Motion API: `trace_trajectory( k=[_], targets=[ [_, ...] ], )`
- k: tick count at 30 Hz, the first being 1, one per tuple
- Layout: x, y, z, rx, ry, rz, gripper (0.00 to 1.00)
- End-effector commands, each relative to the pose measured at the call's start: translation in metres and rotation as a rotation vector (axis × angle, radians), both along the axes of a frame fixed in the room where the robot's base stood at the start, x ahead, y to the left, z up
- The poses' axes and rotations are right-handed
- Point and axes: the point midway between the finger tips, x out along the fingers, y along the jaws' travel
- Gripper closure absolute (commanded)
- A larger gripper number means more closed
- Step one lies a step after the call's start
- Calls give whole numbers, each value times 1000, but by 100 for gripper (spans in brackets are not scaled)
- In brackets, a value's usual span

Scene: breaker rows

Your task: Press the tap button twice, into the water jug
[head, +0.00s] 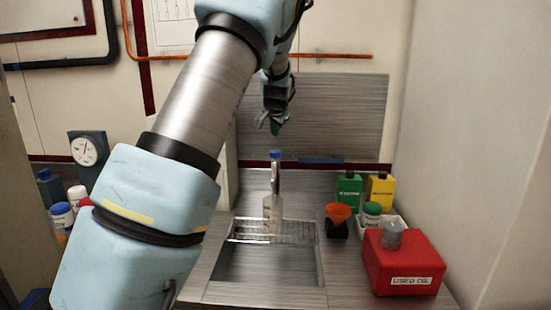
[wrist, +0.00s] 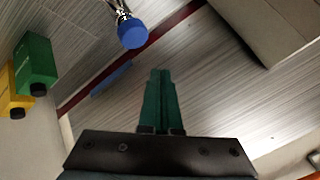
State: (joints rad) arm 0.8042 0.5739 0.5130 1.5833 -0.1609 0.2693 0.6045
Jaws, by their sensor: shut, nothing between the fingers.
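The tap (head: 275,180) stands upright at the back of the sink, with a blue button (head: 275,155) on top. The blue button also shows near the top of the wrist view (wrist: 131,33). A clear jug (head: 272,212) stands under the tap on the sink's grate; its water level cannot be made out. My gripper (head: 275,129) is above the blue button and apart from it. In the wrist view its green fingers (wrist: 160,75) are shut together and empty, with the button ahead of and left of the tips.
Right of the sink (head: 267,265) are an orange funnel (head: 339,211), a green container (head: 348,189), a yellow container (head: 381,188) and a red used-oil can (head: 402,265). A dial gauge (head: 87,149) and several small bottles stand at the left. A metal backsplash (head: 345,115) rises behind.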

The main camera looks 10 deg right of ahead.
Motion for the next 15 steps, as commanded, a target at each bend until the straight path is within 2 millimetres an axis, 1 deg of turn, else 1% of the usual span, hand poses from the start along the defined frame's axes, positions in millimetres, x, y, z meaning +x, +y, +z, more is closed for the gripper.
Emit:
trace_trajectory(
  k=[1, 6, 10, 15],
  targets=[
    [0, 0, -13, 1, 2, 1, 100],
    [0, 0, -33, 0, 0, 0, 100],
    [0, 0, -39, 0, 0, 0, 100],
    [0, 0, -39, 0, 0, 0, 100]
  ],
)
